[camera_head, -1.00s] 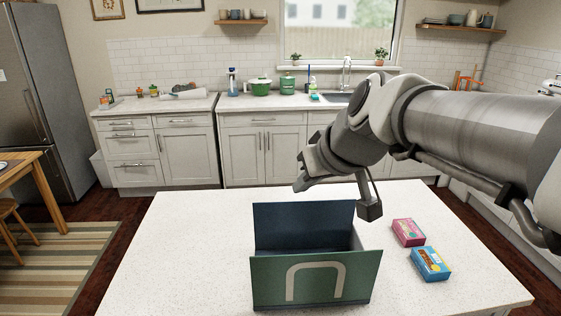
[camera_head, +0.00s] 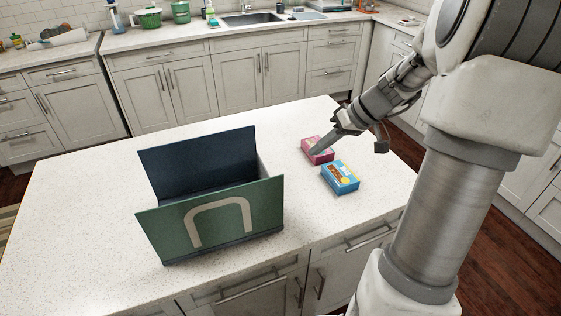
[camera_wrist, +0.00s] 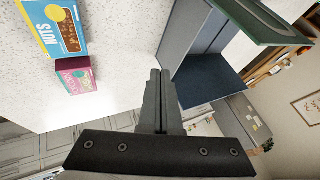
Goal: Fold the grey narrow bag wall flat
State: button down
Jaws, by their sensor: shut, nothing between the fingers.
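The bag (camera_head: 165,232) stands open on the white island, with a green front wall bearing a beige handle shape and a dark blue back wall. Its grey narrow wall (camera_head: 264,168) stands upright at the right end, between the front and back walls. In the wrist view the grey narrow wall (camera_wrist: 189,32) is ahead and right of the fingertips. My gripper (camera_head: 314,150) is shut and empty, to the right of the bag and apart from it. Its fingers also show in the wrist view (camera_wrist: 156,76). The bag's left end is mostly hidden.
A pink box (camera_head: 322,156) lies on the island by my fingertips, with a blue nuts box (camera_head: 340,184) nearer the front. The island top (camera_head: 80,200) is clear left of the bag. Counters with a sink (camera_head: 250,18) run behind.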

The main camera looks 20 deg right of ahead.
jog(key=w+a+f, duration=0.3)
jog(key=a+f, duration=0.5)
jog(key=shift+w+a+p, duration=0.3)
jog(key=shift+w+p, duration=0.05)
jog(key=shift+w, duration=0.05)
